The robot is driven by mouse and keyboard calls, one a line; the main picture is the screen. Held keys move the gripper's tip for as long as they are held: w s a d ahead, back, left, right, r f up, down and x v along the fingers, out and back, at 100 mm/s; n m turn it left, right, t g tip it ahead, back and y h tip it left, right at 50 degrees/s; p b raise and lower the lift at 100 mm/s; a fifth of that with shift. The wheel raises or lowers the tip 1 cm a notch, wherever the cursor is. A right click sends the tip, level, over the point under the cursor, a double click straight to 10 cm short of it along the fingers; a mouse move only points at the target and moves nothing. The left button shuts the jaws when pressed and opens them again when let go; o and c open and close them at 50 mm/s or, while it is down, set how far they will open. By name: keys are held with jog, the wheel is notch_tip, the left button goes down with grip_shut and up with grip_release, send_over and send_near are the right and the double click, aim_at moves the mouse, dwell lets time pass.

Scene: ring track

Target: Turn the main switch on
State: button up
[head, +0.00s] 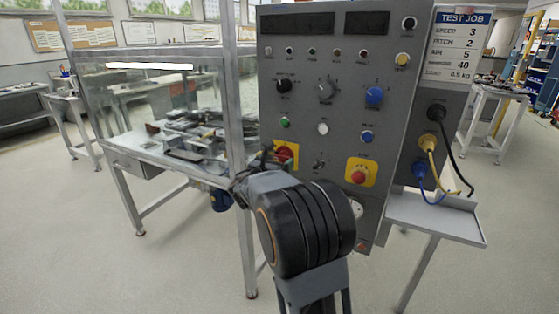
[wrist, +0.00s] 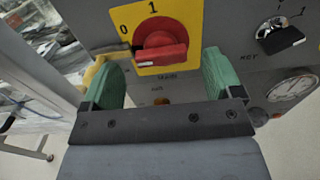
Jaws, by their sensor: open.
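The main switch (wrist: 160,38) is a red rotary knob on a yellow plate marked 0 and 1. Its red handle lies about level across the picture; 0 is at the plate's upper left and 1 at the top. In the head view the main switch (head: 286,153) is low on the left of the grey panel, partly hidden by my arm. My gripper (wrist: 161,68) is open and empty, its green-padded fingers to the left and right of the handle. I cannot tell whether either finger touches it. In the head view my wrist hides most of the gripper.
The grey control panel (head: 322,220) carries several knobs, buttons and a red emergency stop (head: 359,176) on yellow. In the wrist view a black selector (wrist: 281,38) and a gauge (wrist: 292,88) are to the right. A glazed frame (head: 235,110) stands close on the left.

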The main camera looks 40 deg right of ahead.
jog(key=shift+x, duration=1.05)
jog(key=c, duration=0.9)
